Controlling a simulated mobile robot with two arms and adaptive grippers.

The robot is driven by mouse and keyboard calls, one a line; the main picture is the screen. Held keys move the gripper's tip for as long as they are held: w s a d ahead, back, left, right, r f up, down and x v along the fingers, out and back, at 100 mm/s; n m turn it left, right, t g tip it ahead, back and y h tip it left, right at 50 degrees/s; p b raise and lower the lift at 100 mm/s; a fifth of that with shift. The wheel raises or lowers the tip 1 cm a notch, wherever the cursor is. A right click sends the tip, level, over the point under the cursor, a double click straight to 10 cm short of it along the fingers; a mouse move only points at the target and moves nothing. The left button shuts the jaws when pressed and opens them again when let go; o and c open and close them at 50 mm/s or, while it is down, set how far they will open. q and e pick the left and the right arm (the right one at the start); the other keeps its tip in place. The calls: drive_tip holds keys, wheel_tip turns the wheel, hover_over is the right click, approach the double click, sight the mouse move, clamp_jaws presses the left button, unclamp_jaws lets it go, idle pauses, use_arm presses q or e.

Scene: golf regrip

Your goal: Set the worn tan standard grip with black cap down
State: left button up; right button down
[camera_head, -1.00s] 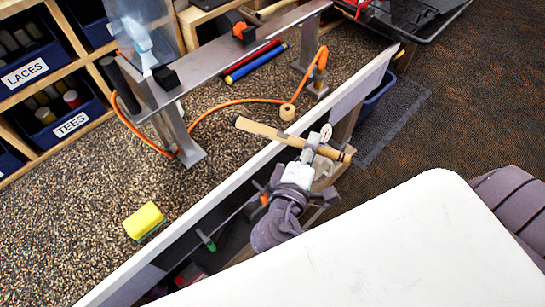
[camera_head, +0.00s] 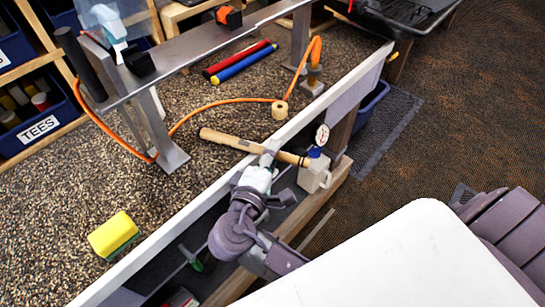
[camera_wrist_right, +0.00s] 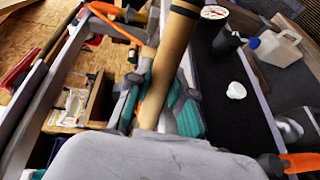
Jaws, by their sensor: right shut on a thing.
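The worn tan grip (camera_head: 228,139) with a black cap (camera_head: 303,161) at its right end is held over the white front edge of the workbench in the head view. Its left part reaches over the speckled bench top (camera_head: 100,190). My right gripper (camera_head: 266,160) is shut around the grip near the cap end. In the right wrist view the grip (camera_wrist_right: 165,75) stands between the teal finger pads of my right gripper (camera_wrist_right: 160,105), with a dark band at its top. I cannot make out my left gripper in either view.
A metal stand (camera_head: 200,45) with an orange hose (camera_head: 225,101) crosses the bench. A tan tape roll (camera_head: 279,110), red and blue grips (camera_head: 243,68) and a yellow sponge (camera_head: 113,235) lie on the bench. A white jug (camera_head: 314,173) stands below the front edge.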

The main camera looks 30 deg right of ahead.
drive_tip(key=c, duration=1)
unclamp_jaws()
drive_tip(key=shift+c, duration=0.2)
drive_tip(key=shift+r, duration=0.1)
drive_tip(key=b+v, duration=0.1)
drive_tip(key=v, duration=1.1)
drive_tip(key=shift+b, duration=0.3)
